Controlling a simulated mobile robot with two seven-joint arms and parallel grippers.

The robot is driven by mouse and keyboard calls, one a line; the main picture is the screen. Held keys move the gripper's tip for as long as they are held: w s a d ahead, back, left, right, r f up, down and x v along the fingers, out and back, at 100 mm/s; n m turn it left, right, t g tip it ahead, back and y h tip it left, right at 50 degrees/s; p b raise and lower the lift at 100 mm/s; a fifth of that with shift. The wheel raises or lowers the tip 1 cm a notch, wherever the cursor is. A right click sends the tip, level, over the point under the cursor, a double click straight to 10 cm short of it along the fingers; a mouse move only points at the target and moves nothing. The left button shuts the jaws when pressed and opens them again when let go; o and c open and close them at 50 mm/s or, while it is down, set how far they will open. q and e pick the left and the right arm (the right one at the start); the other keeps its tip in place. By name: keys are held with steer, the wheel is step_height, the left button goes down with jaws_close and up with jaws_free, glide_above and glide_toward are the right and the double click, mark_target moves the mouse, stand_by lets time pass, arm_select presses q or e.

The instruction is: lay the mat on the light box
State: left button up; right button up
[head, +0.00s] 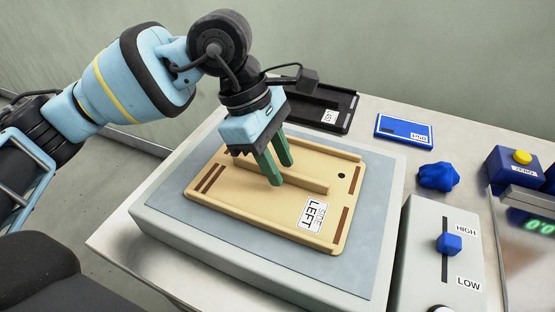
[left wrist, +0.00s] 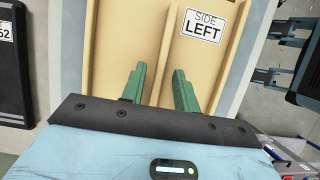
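A large pale box (head: 225,266), perhaps the light box, stands on the bench. Its broad top is blue-grey (head: 372,215); I cannot tell whether this is a separate mat. A tan ribbed board (head: 262,216) labelled "SIDE LEFT" lies flat on it and also shows in the left wrist view (left wrist: 115,45). My left gripper (head: 281,175) points down over the board's middle rib. Its green fingers (left wrist: 160,90) are apart, seemingly one on each side of the rib; contact is unclear. The fingers hide part of the rib. My right gripper is not in view.
Right of the box are a grey slider unit (head: 422,278) marked HIGH and LOW, a crumpled blue thing (head: 438,176) and a blue box with a yellow button (head: 512,170). Behind lie a blue labelled plate (head: 402,130) and a black labelled tray (head: 318,98).

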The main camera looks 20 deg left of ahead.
arm_select(q)
steer(key=v, duration=1.1)
steer(key=shift+r, duration=0.3)
steer(key=shift+a, duration=0.15)
